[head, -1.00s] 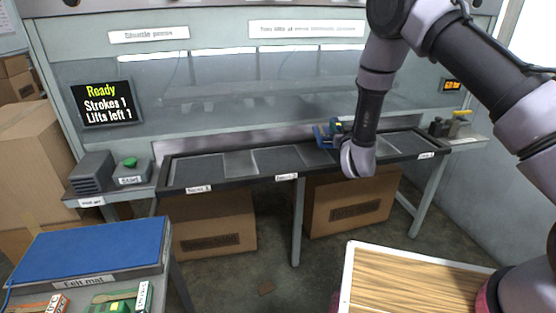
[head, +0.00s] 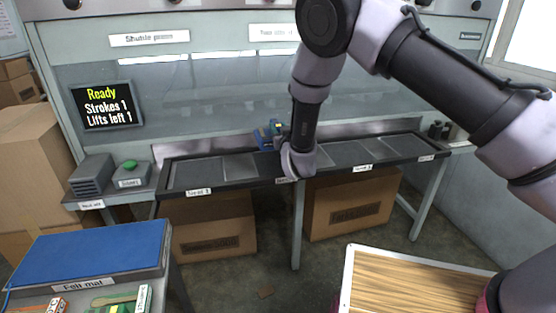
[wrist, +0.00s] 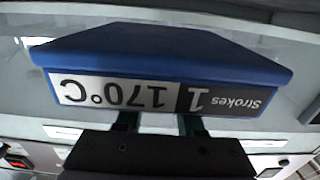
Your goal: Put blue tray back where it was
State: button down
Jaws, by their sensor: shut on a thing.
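The blue tray (wrist: 160,50) fills the upper wrist view, with an upside-down label reading "Strokes 1" and "170°C" on its facing edge. My gripper (wrist: 160,122) is shut on that edge. In the head view the blue tray (head: 265,136) is small and partly hidden behind my wrist, over the middle of the long dark shuttle rail (head: 240,187). I cannot tell whether it touches the rail. My gripper's fingers are mostly hidden there.
The rail has several grey recesses with labels at its front. A screen (head: 105,105) reads Ready, Strokes 1, Lifts left 1. A green button box (head: 130,175) stands left. A blue felt mat (head: 85,250) lies front left, and a striped wooden board (head: 410,285) front right.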

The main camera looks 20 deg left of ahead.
notch_tip(320, 180, down, 9)
jog(key=shift+r, duration=0.1)
dwell(0.3)
jog(key=shift+f, duration=0.2)
jog(key=c, duration=0.5)
grip_release()
jog(key=shift+f, duration=0.1)
jog(key=v, duration=1)
jog(key=shift+s+d, duration=0.1)
jog(key=shift+s, duration=0.3)
